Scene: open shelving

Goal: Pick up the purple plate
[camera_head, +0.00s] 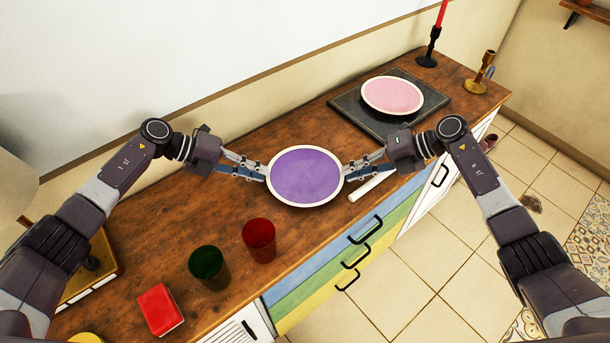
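The purple plate (306,176) has a pale rim and lies face up over the wooden counter, in the middle of the head view. My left gripper (265,173) is at its left rim, and my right gripper (347,172) is at its right rim. The fingertips of both reach the rim or come very close to it. I cannot tell whether the fingers are pinched on the rim or still apart around it. I also cannot tell whether the plate rests on the counter or is slightly raised.
A pink plate (392,95) lies on a dark hob (355,113) at the back right. A white cylinder (372,184) lies right of the purple plate. A red cup (259,240), green cup (209,267) and red box (160,309) stand nearer me. Candle holders stand at the far end.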

